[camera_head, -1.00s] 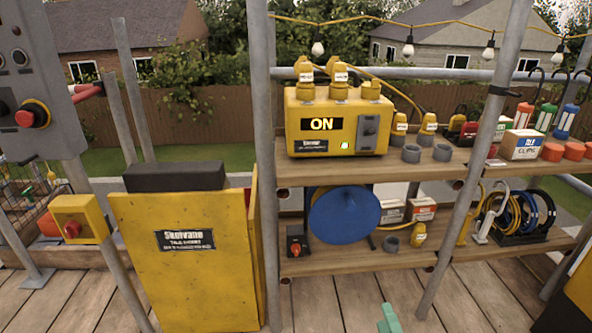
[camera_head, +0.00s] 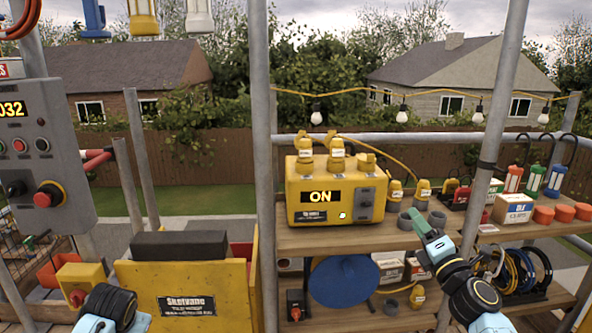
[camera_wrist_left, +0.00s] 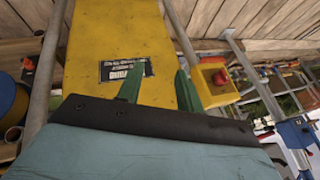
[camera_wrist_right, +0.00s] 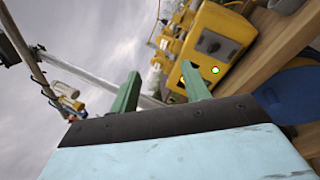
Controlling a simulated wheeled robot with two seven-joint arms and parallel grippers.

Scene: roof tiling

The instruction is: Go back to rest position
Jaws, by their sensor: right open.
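My right gripper (camera_head: 430,238) is raised in front of the shelves, its green fingers pointing up and to the left. In the right wrist view its fingers (camera_wrist_right: 162,85) are apart with nothing between them. My left arm shows at the lower left of the head view, but its fingers are hidden there. In the left wrist view the left gripper's green fingers (camera_wrist_left: 158,88) are apart and empty, in front of the yellow panel (camera_wrist_left: 110,30). The yellow power box (camera_head: 335,195) reads ON and stands on the upper shelf, left of my right gripper.
A grey control panel (camera_head: 45,150) with a red button stands at the left. The yellow bin (camera_head: 190,290) is beside my left arm. Scaffold poles (camera_head: 264,130) rise before the shelves, one close to my right arm. The upper shelf (camera_head: 330,237) holds several fittings and lamps.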

